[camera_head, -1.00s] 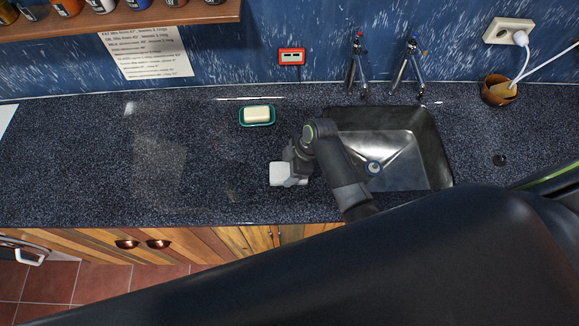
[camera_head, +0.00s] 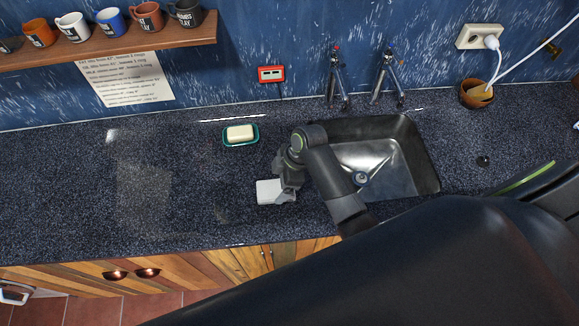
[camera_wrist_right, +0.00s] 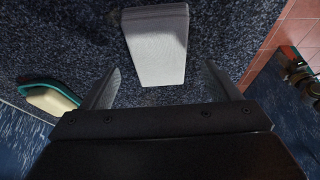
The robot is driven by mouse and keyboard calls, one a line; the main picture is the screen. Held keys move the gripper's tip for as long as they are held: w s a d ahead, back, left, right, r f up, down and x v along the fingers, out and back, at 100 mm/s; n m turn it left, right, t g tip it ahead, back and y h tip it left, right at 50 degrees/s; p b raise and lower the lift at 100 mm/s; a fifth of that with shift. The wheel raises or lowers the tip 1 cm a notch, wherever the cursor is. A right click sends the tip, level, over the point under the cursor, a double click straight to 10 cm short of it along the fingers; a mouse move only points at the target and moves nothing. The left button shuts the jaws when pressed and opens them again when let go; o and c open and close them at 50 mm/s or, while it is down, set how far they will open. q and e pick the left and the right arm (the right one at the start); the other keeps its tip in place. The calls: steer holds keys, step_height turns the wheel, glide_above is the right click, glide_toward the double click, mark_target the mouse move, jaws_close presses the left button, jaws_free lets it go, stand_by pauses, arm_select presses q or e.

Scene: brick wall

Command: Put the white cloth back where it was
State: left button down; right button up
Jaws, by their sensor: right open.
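The white cloth (camera_head: 268,191) is a small pale block-like shape on the dark speckled counter, left of the sink. In the right wrist view the cloth (camera_wrist_right: 157,45) lies just beyond the fingertips, roughly centred between them. My right gripper (camera_wrist_right: 163,82) is open, with nothing between its fingers. In the head view my right gripper (camera_head: 283,190) is at the cloth's right side and partly covers it. I cannot tell there whether they touch. My left gripper is not in view.
A soap bar in a teal dish (camera_head: 240,135) sits behind the cloth. The steel sink (camera_head: 405,160) with two taps is to the right. A brown pot (camera_head: 477,94) stands at the back right. The counter (camera_head: 80,190) at left is clear. A mug shelf (camera_head: 110,50) hangs above.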

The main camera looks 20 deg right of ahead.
steer(key=w+b+v, duration=0.1)
steer(key=v, duration=0.8)
steer(key=shift+s+b, duration=0.4)
steer(key=shift+s, duration=0.1)
steer(key=shift+s+d+f, duration=0.1)
